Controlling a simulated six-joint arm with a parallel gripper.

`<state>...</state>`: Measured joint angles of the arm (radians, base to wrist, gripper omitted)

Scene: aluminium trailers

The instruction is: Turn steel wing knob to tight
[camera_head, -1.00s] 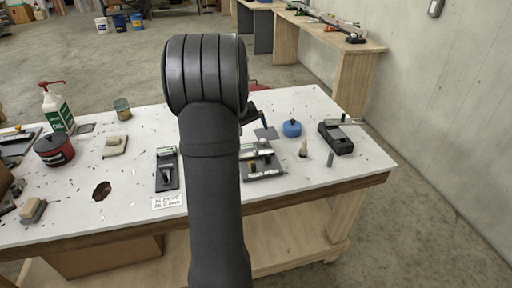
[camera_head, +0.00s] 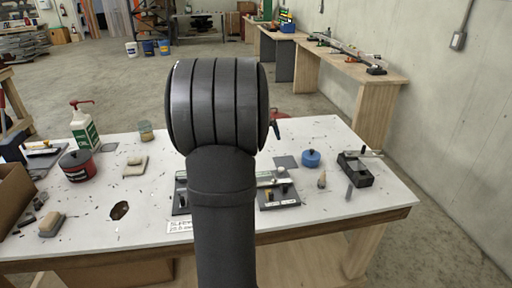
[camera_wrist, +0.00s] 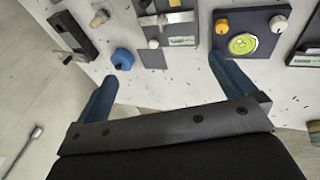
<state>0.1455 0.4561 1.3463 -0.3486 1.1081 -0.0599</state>
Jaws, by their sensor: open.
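My gripper (camera_wrist: 163,68) is open and empty in the wrist view, its two blue fingers spread wide above the white table. A dark plate (camera_wrist: 150,56) beyond the fingertips carries a flat silver bar (camera_wrist: 168,18) that looks like the steel wing knob; I cannot tell this for certain. The gripper is apart from it. A small pale round knob (camera_wrist: 153,44) and a label sit on the same plate. In the head view this plate (camera_head: 268,203) is just right of my arm, partly hidden. My arm also hides the gripper there.
A blue round knob (camera_wrist: 122,58) lies left of the plate. A black block (camera_wrist: 73,37) is farther left. A dark panel (camera_wrist: 270,45) with yellow and white knobs and a green disc is to the right. A red can (camera_head: 77,167) and pump bottle (camera_head: 84,128) stand on the table's left.

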